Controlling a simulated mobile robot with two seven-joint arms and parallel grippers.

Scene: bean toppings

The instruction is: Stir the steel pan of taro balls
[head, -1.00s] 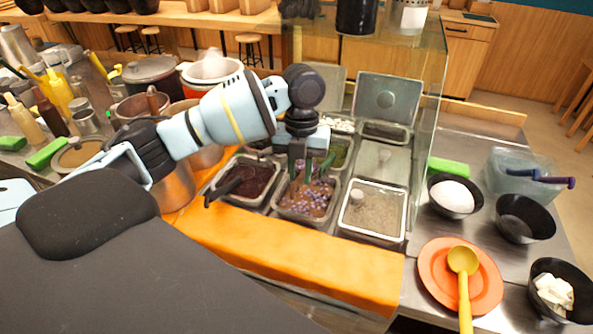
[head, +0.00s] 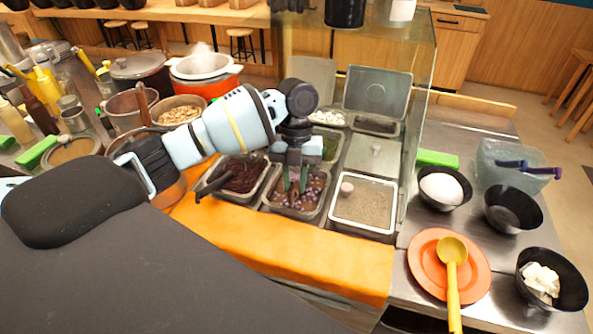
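The steel pan of taro balls (head: 293,212) sits in the front row of the counter, in the middle. Purple balls (head: 312,192) lie in a brownish liquid inside it. My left gripper (head: 296,188) points down into this pan, its dark green fingers reaching the contents. The fingertips are small and partly sunk among the balls, so I cannot tell whether they are open or hold a utensil. My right gripper is not in view.
A pan of dark red beans (head: 243,176) with a dark handle is to the left. A lidded pan (head: 364,204) is to the right. A glass panel (head: 420,130) stands right of the pans. An orange plate with a yellow ladle (head: 452,270) lies farther right.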

